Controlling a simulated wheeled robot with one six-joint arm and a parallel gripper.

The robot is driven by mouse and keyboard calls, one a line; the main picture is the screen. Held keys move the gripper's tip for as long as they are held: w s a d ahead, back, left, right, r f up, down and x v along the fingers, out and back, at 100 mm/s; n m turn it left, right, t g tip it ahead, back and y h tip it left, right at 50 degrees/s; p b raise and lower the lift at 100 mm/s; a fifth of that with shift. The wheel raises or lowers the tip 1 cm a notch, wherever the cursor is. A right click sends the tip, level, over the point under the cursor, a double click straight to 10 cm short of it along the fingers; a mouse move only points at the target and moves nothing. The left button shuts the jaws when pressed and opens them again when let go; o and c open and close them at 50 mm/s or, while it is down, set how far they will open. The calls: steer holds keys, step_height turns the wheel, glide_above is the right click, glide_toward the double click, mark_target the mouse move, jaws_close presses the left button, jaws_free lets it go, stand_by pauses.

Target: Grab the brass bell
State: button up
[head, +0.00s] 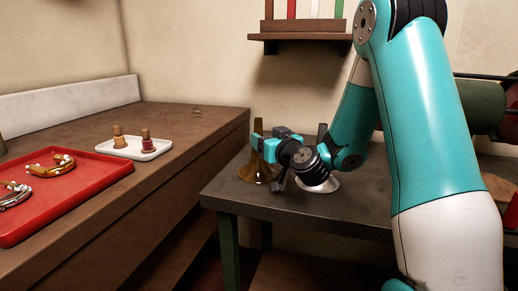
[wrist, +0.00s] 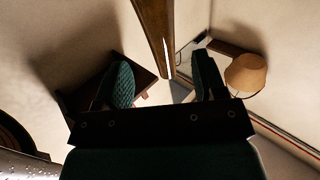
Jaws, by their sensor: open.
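The brass bell (head: 249,168) stands on the dark table, near its back left part, with its wide end down. My gripper (head: 261,141) is at the bell's upper part and partly hides it. In the wrist view my gripper (wrist: 162,82) is open, with its two padded fingers apart. A tapering brown-gold shape, which looks like the bell (wrist: 153,30), reaches down between the fingers from the top edge. I cannot tell whether either finger touches it.
A pale round dish (head: 322,186) sits on the dark table (head: 300,212) just right of my gripper, close to my wrist. A wall shelf (head: 300,37) is above.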

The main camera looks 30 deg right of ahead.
mark_target(261, 132)
steer(key=w+p, duration=0.1)
steer(key=p, duration=0.1)
steer(key=w+p, duration=0.2)
steer(key=shift+w+r+p, duration=0.25)
steer(key=shift+r+p, duration=0.15)
steer(key=shift+w+d+f+p, duration=0.15)
steer(key=shift+w+p, duration=0.55)
steer(key=shift+w+f, duration=0.15)
steer(key=shift+c, duration=0.2)
steer(key=c, duration=1.1)
jaws_close()
